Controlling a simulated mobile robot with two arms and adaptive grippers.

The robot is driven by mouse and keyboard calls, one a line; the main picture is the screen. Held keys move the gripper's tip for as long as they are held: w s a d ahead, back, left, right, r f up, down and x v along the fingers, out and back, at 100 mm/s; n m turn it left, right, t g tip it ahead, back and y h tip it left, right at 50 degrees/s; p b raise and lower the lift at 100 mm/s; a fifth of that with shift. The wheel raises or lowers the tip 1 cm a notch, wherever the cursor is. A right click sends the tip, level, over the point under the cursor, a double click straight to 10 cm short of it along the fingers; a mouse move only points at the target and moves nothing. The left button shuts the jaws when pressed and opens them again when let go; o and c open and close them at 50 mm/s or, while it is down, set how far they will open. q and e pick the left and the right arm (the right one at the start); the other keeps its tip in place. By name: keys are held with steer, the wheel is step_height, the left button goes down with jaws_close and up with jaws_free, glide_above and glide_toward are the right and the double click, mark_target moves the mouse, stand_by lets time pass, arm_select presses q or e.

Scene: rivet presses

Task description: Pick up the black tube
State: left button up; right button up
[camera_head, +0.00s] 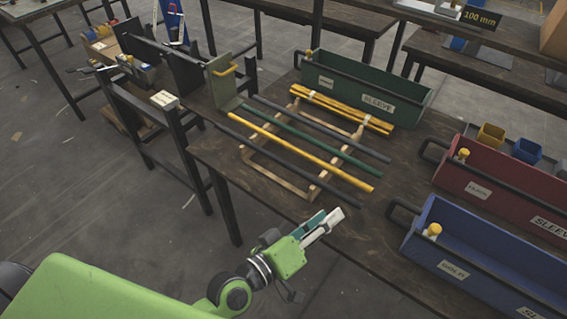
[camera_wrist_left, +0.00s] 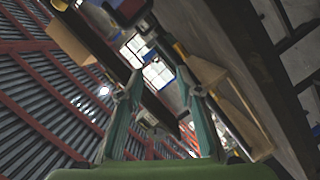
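Two dark, blackish tubes lie on a wooden rack (camera_head: 262,163) on the table. The front black tube (camera_head: 290,158) is nearest my arm, and the back black tube (camera_head: 320,128) lies farthest across. A yellow tube (camera_head: 300,147) and a green tube (camera_head: 290,130) lie between them. My right gripper is not in view.
A green bin (camera_head: 390,95) stands behind the rack, with yellow tubes (camera_head: 345,110) in front of it. A red bin (camera_head: 510,190) and a blue bin (camera_head: 480,260) stand to the right. A grey-green upright bracket (camera_head: 222,85) stands at the tubes' far left ends.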

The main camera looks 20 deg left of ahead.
arm_select(q)
steer(key=w+a+r+n+t+y, duration=0.1)
steer(key=w+a+n+t+y, duration=0.3)
steer(key=n, duration=0.4)
steer(key=n+y, duration=0.8)
glide_toward(279, 162)
steer(key=w, duration=0.2)
steer(key=w+a, duration=0.1)
steer(key=w, duration=0.2)
steer(key=shift+w+f+b, duration=0.1)
steer(key=shift+w+b, duration=0.2)
steer(key=w, duration=0.2)
steer(key=w+a+b, duration=0.1)
steer(key=w, duration=0.1)
steer(key=shift+w+f, duration=0.1)
steer(key=shift+w+b, duration=0.3)
steer(key=shift+w, duration=0.2)
jaws_close()
